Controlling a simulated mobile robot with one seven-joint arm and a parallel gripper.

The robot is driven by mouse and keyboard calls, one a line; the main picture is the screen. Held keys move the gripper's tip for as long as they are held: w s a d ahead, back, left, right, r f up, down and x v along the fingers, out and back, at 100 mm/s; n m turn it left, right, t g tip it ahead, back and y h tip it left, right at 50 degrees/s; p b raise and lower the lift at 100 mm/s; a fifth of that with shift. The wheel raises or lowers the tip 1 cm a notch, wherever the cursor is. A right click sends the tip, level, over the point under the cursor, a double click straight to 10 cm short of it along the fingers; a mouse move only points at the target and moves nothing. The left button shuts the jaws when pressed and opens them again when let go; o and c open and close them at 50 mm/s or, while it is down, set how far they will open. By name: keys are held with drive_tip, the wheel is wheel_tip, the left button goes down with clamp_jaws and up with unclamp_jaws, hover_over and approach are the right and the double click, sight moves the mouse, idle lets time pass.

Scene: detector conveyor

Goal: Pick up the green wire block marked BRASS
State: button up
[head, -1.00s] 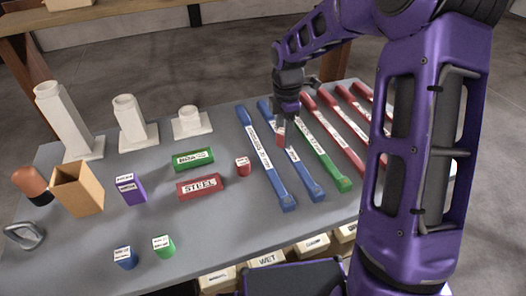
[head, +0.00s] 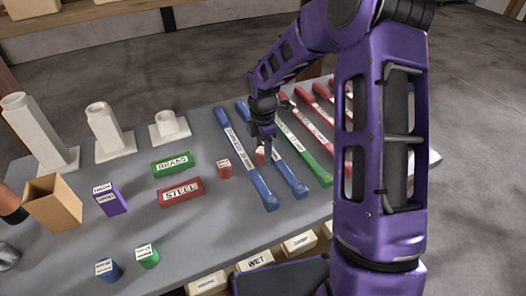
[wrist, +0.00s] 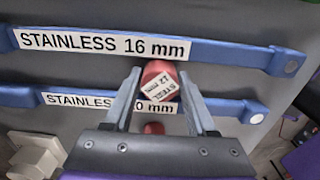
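The green block marked BRASS (head: 172,163) lies flat on the grey table in the head view, just behind the red block marked STEEL (head: 180,192). My gripper (head: 262,143) is well to its right, above the blue bars. In the wrist view its two fingers (wrist: 160,72) close on a small red piece labelled STEEL 12 mm (wrist: 155,73); this red piece also shows below the fingers in the head view (head: 260,157). The green block does not show in the wrist view.
Another small red piece (head: 223,168) stands between the green block and the blue bars (head: 245,158). White stands (head: 170,127) are behind the green block. A purple block (head: 111,199) and a tan box (head: 54,203) are to its left. Small blue and green pieces are in front.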

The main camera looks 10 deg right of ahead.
drive_tip(key=shift+o, duration=1.4)
drive_tip(key=shift+r, duration=0.1)
wheel_tip(320, 180, up, 11)
drive_tip(key=p, duration=0.1)
drive_tip(key=shift+r, duration=0.15)
drive_tip(key=shift+o, duration=1.4)
drive_tip(key=shift+r, duration=0.4)
